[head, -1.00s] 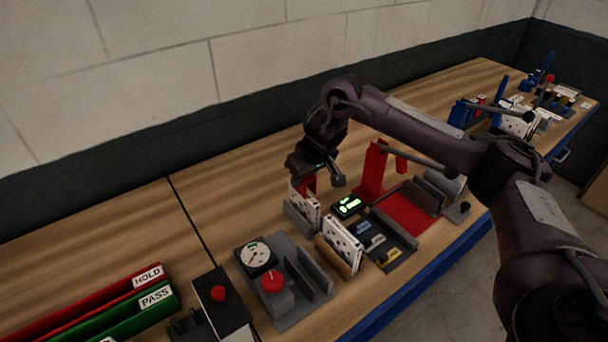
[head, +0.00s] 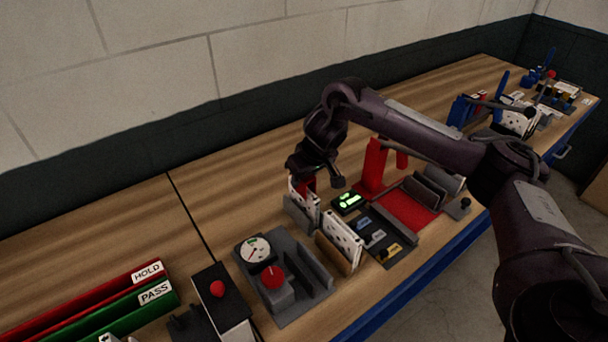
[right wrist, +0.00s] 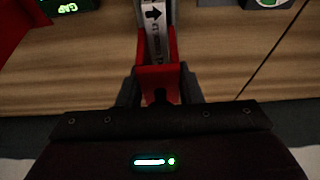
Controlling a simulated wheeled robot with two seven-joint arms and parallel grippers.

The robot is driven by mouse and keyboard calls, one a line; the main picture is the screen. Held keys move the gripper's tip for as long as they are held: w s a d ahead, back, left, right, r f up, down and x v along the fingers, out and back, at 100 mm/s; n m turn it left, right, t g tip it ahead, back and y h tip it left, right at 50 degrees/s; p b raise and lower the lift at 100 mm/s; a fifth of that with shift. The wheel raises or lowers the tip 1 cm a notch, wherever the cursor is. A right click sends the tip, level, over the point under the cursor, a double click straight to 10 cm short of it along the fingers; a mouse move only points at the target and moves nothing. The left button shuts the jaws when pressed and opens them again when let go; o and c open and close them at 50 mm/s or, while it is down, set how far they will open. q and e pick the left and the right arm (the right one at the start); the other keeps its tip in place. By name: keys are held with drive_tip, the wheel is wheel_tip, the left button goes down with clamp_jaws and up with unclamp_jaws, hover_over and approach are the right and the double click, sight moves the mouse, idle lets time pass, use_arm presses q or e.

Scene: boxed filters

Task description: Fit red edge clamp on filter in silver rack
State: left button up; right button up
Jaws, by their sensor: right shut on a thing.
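The red edge clamp (right wrist: 160,78) is a small U-shaped piece. My right gripper (right wrist: 159,92) is shut on it. In the right wrist view its two arms stand on either side of the end of a white filter (right wrist: 153,30) printed with an arrow; I cannot tell whether it is fully seated. In the head view my right gripper (head: 318,178) is just above and behind the silver rack (head: 298,213), which holds the white filter (head: 305,195) upright. There the clamp (head: 309,183) is mostly hidden. My left gripper is not in view.
A second filter (head: 343,236) stands in a brown rack (head: 338,258) in front. A lit display (head: 349,202), red stand (head: 374,168), gauge (head: 252,249) and red knob (head: 272,277) are close by. The bench behind the racks is clear.

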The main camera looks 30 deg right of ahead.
sight(309, 179)
drive_tip(key=shift+f+b, duration=0.6)
drive_tip(key=shift+f, duration=1.55)
drive_tip(key=o, duration=1.1)
drive_tip(key=v, duration=0.7)
drive_tip(key=shift+s+r, duration=0.2)
drive_tip(key=shift+r, duration=0.15)
